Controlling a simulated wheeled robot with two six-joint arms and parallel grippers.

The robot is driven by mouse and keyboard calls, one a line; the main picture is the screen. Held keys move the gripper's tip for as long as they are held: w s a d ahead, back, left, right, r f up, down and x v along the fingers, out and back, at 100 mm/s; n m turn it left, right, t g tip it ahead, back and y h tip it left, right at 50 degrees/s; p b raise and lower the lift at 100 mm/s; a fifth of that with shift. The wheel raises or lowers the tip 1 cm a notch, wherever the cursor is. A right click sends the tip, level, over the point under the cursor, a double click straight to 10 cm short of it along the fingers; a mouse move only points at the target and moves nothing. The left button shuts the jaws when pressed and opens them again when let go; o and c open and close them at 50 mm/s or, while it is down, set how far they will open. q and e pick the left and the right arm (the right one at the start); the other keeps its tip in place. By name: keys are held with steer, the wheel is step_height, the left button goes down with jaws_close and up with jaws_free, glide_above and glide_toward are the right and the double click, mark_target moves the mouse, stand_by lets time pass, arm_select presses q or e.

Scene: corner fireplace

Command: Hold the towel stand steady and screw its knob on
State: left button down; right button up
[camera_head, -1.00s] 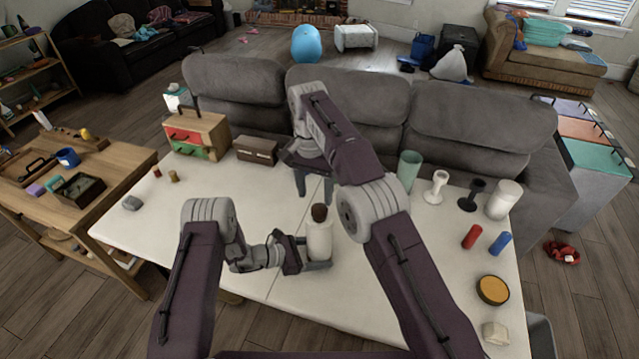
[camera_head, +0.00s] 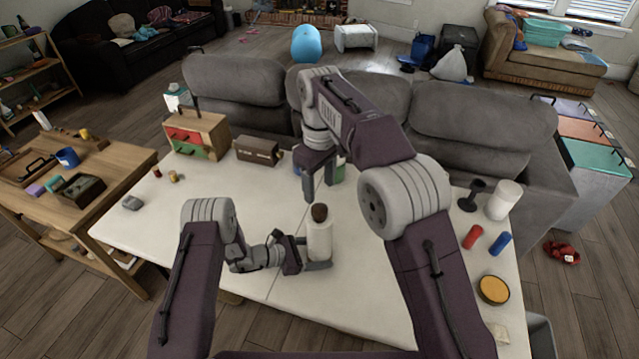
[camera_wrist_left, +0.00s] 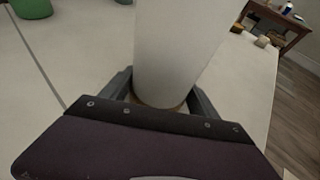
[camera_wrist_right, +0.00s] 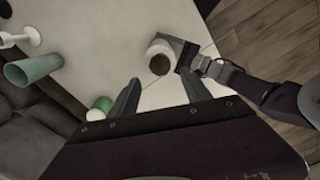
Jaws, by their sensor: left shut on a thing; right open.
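The towel stand (camera_head: 319,241) is a white roll standing upright on the white table. Its brown knob (camera_head: 319,212) sits at the top; I cannot tell how tightly it is on. My left gripper (camera_head: 318,265) is shut around the lower part of the stand, as the left wrist view (camera_wrist_left: 165,70) also shows. My right gripper (camera_head: 319,190) is open and empty, above and behind the knob and apart from it. In the right wrist view, the knob (camera_wrist_right: 160,65) appears just beyond the gap between the open fingers. The stand's base is mostly hidden.
A red cylinder (camera_head: 473,237), a blue cylinder (camera_head: 500,244), a yellow-topped round tin (camera_head: 493,290) and a dark holder (camera_head: 472,195) stand on the right. A green tumbler (camera_wrist_right: 33,68) shows in the right wrist view. The table's left part is mostly clear.

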mark_target(320, 208)
step_height(320, 208, down, 8)
stand_by(0.5)
jaws_close()
steer(key=m, duration=0.5)
steer(key=shift+o, duration=0.6)
jaws_free()
step_height(320, 208, up, 12)
